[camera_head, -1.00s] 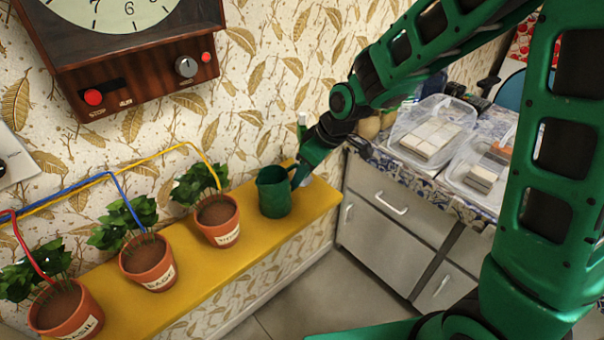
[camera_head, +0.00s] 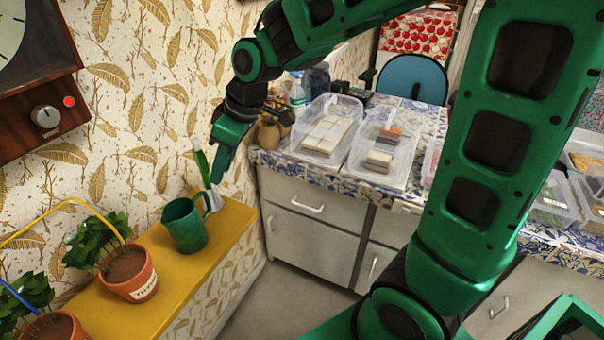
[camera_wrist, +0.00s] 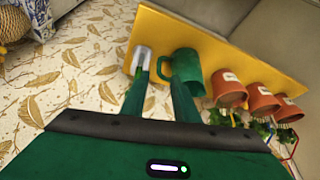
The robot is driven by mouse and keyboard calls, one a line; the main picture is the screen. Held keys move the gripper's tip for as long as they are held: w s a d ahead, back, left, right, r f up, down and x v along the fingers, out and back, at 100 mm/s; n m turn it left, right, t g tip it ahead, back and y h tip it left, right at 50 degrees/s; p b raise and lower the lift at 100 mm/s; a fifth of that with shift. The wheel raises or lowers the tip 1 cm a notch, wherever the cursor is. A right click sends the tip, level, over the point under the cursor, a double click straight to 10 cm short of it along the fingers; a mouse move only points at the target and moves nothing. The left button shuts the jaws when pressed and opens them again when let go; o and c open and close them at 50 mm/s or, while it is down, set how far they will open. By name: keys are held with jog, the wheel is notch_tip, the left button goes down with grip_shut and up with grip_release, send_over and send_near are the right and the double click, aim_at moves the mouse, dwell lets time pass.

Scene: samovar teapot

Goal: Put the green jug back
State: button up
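The green jug (camera_head: 184,228) stands upright at the right end of the yellow shelf (camera_head: 180,285), its handle towards the shelf's far right corner. My gripper (camera_head: 212,178) is above and to the right of the jug in the head view, apart from it. In the wrist view the jug (camera_wrist: 188,72) shows beyond the fingertips of my gripper (camera_wrist: 160,82). The two fingers are spread with an empty gap between them. The right finger covers a little of the jug's lower side.
A white holder (camera_head: 212,203) with a green item stands beside the jug, close to my fingers. A potted plant (camera_head: 130,276) is left of the jug. A counter (camera_head: 262,158) with clear plastic boxes (camera_head: 330,128) lies to the right.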

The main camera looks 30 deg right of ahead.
jog(key=s+d+m+g+h, duration=0.1)
jog(key=s+d+m, duration=0.35)
jog(key=d, duration=0.35)
jog(key=s+d+m+h, duration=0.1)
jog(key=s+d+m, duration=0.2)
jog(key=s+d, duration=0.45)
jog(key=s+d+m+g+h, duration=0.15)
jog(key=s+d+m, duration=0.25)
jog(key=d, duration=0.5)
jog(key=s+d+f+m, duration=0.1)
jog(key=s+d+m, duration=0.3)
jog(key=s, duration=0.5)
jog(key=shift+s+f, duration=0.15)
jog(key=shift+s, duration=0.1)
jog(key=shift+m, duration=0.25)
